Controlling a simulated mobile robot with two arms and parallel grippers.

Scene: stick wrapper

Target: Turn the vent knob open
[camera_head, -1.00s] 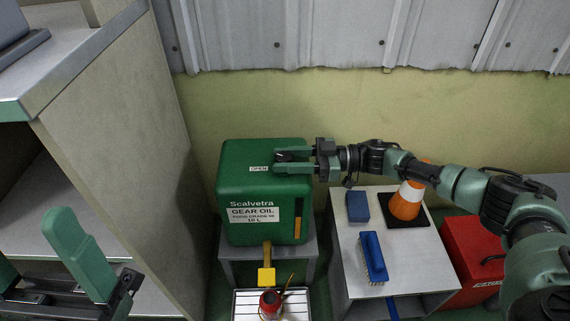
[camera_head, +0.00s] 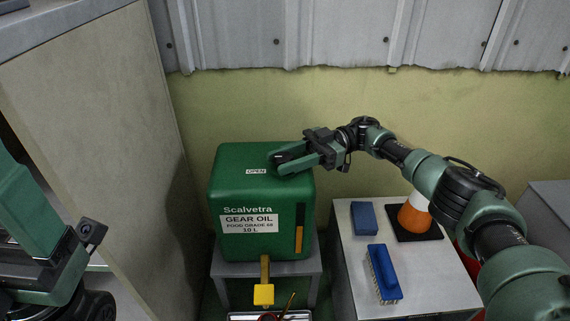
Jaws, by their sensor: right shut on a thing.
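The green gear oil container (camera_head: 228,190) stands on a small grey stand. A white "OPEN" label (camera_head: 257,171) is on its top. The dark vent knob sits on the top just right of the label, mostly hidden between my right gripper's fingers. My right gripper (camera_head: 280,163) reaches in from the right, tilted, and is shut on the knob. A yellow tap handle (camera_head: 264,294) sticks out at the container's front. My left gripper is not clearly seen; only parts of my left arm show at the left edge.
A grey cabinet stands at the left. On a side table (camera_head: 350,290) at the right are a blue block (camera_head: 364,218), a blue brush (camera_head: 384,272) and an orange-white cone (camera_head: 414,214) on a black base. The wall is close behind the container.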

